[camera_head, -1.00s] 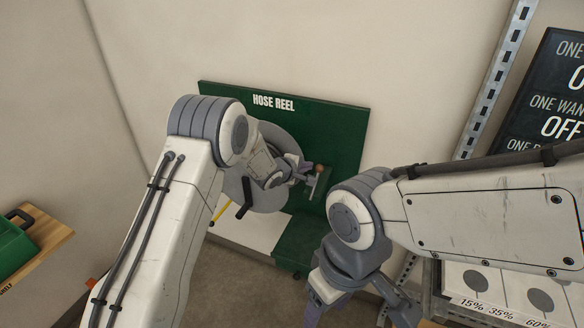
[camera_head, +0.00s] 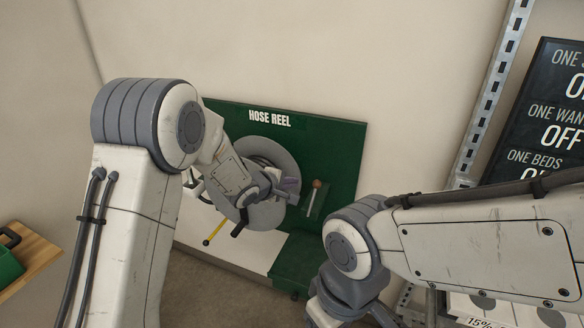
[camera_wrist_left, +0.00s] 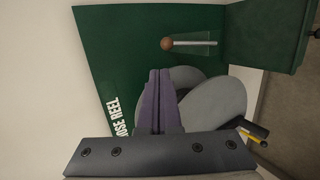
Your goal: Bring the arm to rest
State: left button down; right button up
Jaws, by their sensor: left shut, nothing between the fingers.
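My left gripper (camera_head: 290,188) is in front of the grey hose reel (camera_head: 262,216) on the green board (camera_head: 340,150) lettered "HOSE REEL". In the left wrist view its purple fingers (camera_wrist_left: 158,75) are together and empty, with the reel's discs (camera_wrist_left: 215,105) behind them. Whether the fingers touch the reel, I cannot tell. A lever with a brown ball knob (camera_head: 317,184) stands just right of the gripper, apart from it; the knob also shows in the left wrist view (camera_wrist_left: 167,44). My right arm comes in from the right, and its gripper is below the frame.
A black crank handle (camera_head: 240,222) and a yellow bar (camera_head: 216,232) stick out at the reel's lower left. A green case (camera_head: 8,262) sits on a wooden shelf (camera_head: 36,254) at far left. A black sign (camera_head: 545,120) and a metal upright (camera_head: 490,100) are at right.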

pick_arm(q)
jog(key=s+a+f+m+g+y+b, duration=0.1)
jog(key=s+m+g, duration=0.4)
jog(key=s, duration=1.6)
jog(key=s+a+f+m+g+y+b, duration=0.1)
jog(key=s+a+m+g+y+b, duration=0.2)
jog(key=s+m, duration=1.1)
jog(key=s+g+y+b, duration=0.1)
jog(key=s+g, duration=0.1)
jog(key=s, duration=0.5)
jog(key=shift+m, duration=0.3)
jog(key=shift+s, duration=0.1)
